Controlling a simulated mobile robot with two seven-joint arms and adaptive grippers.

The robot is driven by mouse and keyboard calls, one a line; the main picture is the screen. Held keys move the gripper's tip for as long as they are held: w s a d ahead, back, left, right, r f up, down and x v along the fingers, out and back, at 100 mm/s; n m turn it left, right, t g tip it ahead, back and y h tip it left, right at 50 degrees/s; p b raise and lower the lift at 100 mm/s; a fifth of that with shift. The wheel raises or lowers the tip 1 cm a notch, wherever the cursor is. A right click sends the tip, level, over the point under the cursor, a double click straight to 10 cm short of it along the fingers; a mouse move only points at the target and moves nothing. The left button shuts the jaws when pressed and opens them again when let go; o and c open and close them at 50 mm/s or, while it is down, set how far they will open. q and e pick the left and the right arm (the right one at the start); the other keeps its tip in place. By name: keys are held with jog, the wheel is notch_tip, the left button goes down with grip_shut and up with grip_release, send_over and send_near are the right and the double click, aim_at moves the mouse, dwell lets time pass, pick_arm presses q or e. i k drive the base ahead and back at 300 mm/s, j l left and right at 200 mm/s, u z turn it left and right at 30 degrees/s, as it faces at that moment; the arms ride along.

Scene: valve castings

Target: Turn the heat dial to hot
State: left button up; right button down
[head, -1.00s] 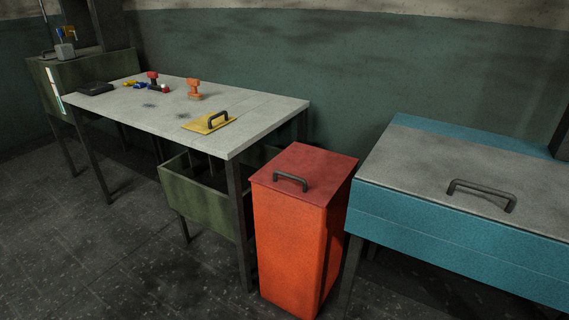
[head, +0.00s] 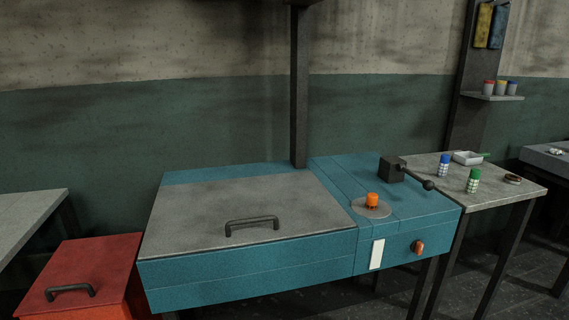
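A blue machine (head: 250,280) with a grey lid stands in the middle of the head view. On its top right is an orange knob (head: 372,199) on a round grey plate (head: 370,209). A second orange knob (head: 418,247) sits on the front face at the right, beside a white strip (head: 377,254). I cannot tell which knob is the heat dial, and no hot marking can be read. Neither of my grippers is in view.
A black lever (head: 408,173) with a ball end stands at the machine's back right. The lid has a dark handle (head: 252,224). A red bin (head: 92,272) is at the left. A grey table (head: 520,190) with small containers is at the right.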

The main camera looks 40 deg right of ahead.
aim_at(417, 247)
jog(key=z, duration=1.55)
jog(key=i+l, duration=0.1)
jog(key=l, duration=0.4)
jog(key=i+l+u, duration=0.15)
jog(key=l, duration=0.8)
jog(key=i+u, duration=0.05)
jog(key=i, duration=0.05)
